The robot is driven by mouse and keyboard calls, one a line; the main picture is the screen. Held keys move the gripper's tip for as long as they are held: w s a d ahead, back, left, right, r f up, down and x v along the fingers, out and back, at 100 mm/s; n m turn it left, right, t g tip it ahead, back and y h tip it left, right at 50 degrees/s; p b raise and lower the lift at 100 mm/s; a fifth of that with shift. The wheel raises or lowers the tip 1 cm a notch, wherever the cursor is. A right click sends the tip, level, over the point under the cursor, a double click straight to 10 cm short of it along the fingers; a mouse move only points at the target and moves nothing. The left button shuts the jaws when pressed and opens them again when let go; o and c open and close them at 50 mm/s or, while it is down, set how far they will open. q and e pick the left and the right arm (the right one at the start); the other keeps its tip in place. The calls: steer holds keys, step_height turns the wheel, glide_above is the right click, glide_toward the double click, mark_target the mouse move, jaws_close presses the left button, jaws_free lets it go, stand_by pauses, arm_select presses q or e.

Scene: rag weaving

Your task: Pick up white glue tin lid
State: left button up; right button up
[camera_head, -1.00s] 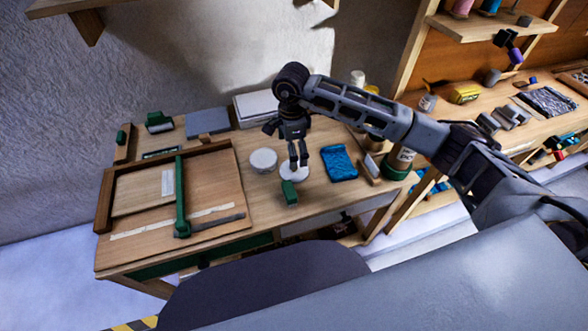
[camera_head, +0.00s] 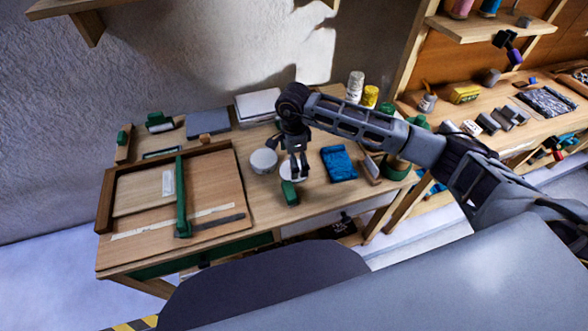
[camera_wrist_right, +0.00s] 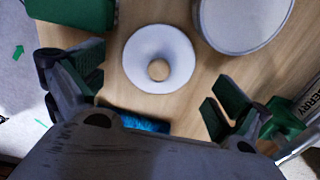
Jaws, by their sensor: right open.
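The white round lid (camera_head: 287,171) lies on the workbench, partly hidden under my right gripper (camera_head: 299,174). In the right wrist view the lid (camera_wrist_right: 158,48) is a white disc with a small wooden knob at its centre. My right gripper (camera_wrist_right: 152,88) is open and empty there, and the lid lies ahead of the gap between its fingers. Whether a finger touches the lid I cannot tell. The white glue tin (camera_head: 263,159) stands just left of the lid and also shows in the wrist view (camera_wrist_right: 243,24). My left gripper is not in view.
A green block (camera_head: 289,193) sits close in front of the lid. A wooden frame board (camera_head: 215,180) fills the bench's left side.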

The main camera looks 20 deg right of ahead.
step_height(320, 180, down, 3)
steer(key=shift+s+d+r, duration=0.1)
steer(key=shift+r, duration=0.05)
steer(key=shift+f, duration=0.25)
steer(key=c, duration=1.2)
steer(key=shift+s, duration=0.15)
steer(key=shift+c, duration=1.3)
steer(key=shift+f, duration=0.1)
steer(key=shift+c, duration=0.4)
